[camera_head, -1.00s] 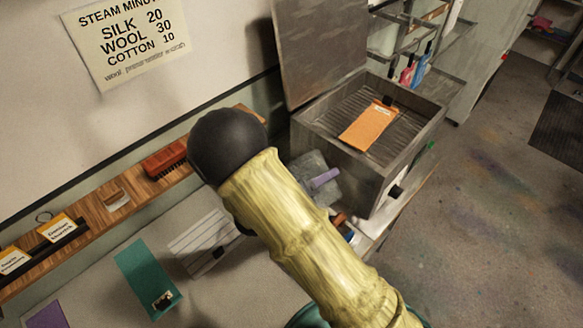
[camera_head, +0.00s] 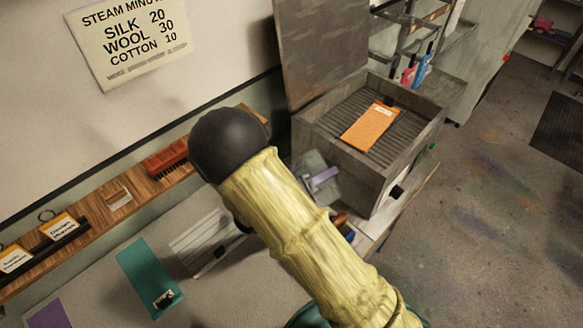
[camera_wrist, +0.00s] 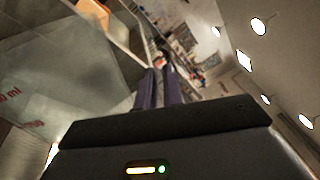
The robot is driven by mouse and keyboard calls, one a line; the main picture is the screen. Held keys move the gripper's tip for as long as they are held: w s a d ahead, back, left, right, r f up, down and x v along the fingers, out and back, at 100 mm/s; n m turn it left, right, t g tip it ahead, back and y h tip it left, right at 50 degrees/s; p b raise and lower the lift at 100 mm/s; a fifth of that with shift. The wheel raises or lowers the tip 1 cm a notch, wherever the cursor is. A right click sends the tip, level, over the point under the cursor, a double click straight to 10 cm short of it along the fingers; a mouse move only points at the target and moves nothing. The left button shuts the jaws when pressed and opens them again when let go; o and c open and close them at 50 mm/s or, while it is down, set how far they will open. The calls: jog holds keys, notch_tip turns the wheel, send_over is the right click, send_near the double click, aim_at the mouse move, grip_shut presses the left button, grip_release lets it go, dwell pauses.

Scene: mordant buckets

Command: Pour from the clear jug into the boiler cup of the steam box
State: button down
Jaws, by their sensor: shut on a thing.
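The steam box (camera_head: 376,185) is a grey metal box with its lid (camera_head: 318,50) raised. An orange cloth (camera_head: 369,126) lies on the slats inside. The clear jug (camera_head: 309,162) is at the box's near left side, partly hidden by my arm. It fills the left of the wrist view (camera_wrist: 65,75), with its "ml" markings slanted. My gripper (camera_head: 325,176) has purple fingers, also in the wrist view (camera_wrist: 160,88), shut on the jug. Its contents are unclear, and I see no stream. I cannot make out the boiler cup for certain.
A wooden shelf (camera_head: 117,197) with a red brush (camera_head: 166,158) runs along the wall at left. A teal cloth (camera_head: 147,277) and a pale striped piece (camera_head: 205,240) lie on the table. Spray bottles (camera_head: 421,68) stand behind the box. Open floor is at right.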

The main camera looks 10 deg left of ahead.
aim_at(333, 196)
jog(key=shift+w+d, duration=0.1)
jog(key=shift+d, duration=0.45)
jog(key=shift+a, duration=0.5)
jog(key=shift+r, duration=0.1)
jog(key=shift+d, duration=0.25)
jog(key=shift+d, duration=0.1)
jog(key=f+m+b, duration=0.1)
jog(key=s+d+f+m+b, duration=0.1)
jog(key=b, duration=0.1)
jog(key=s+f+m+b, duration=0.1)
jog(key=f, duration=0.1)
jog(key=shift+d+f, duration=0.1)
jog(key=shift+d, duration=0.2)
jog(key=shift+r, duration=0.25)
